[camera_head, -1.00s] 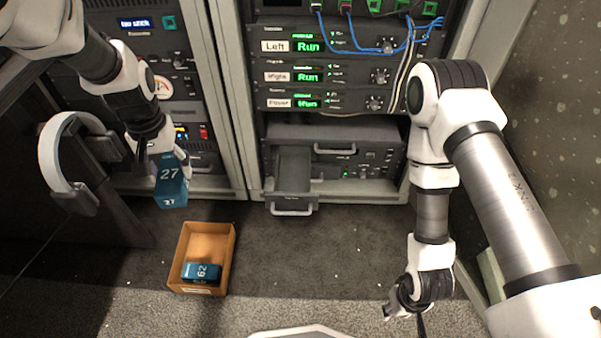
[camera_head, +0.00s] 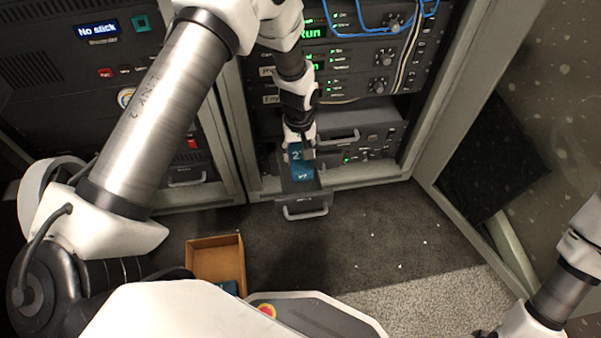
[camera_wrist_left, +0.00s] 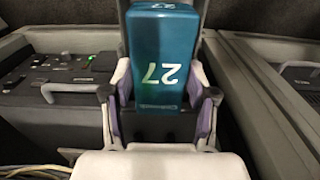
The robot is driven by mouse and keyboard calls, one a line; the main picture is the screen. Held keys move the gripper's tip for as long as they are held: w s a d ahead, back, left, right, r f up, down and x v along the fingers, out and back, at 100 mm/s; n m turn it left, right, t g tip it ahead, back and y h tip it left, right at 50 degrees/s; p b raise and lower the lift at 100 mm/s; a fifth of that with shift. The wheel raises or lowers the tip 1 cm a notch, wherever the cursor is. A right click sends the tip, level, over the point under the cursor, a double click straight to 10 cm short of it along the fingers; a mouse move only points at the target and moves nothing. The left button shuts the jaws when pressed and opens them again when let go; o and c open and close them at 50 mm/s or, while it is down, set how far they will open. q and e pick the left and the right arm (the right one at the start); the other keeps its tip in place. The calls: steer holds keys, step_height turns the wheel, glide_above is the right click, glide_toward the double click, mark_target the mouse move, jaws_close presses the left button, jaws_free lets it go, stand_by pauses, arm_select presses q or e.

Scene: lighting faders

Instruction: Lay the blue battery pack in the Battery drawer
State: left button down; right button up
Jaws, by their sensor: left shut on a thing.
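The blue battery pack (camera_head: 301,168), marked 27, is in my left gripper (camera_head: 300,143). In the left wrist view the pack (camera_wrist_left: 164,65) sits between the two fingers of the left gripper (camera_wrist_left: 163,112), which are shut on its sides. The Battery drawer (camera_head: 304,200) looks to be the open drawer low in the right rack. The pack is over this drawer in the head view; I cannot tell whether it touches the drawer floor. The drawer's label is too small to read. My right gripper is mostly cut off at the bottom right edge.
A cardboard box (camera_head: 240,262) stands on the floor, with part of another blue pack (camera_head: 230,287) in it. Rack units with blue cables (camera_head: 362,18) are above the drawer. A rack post (camera_head: 232,135) stands left of it.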

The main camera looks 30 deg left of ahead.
arm_select(q)
step_height(320, 180, down, 9)
steer(key=b, duration=0.4)
steer(key=shift+r, duration=0.3)
steer(key=c, duration=0.6)
jaws_free()
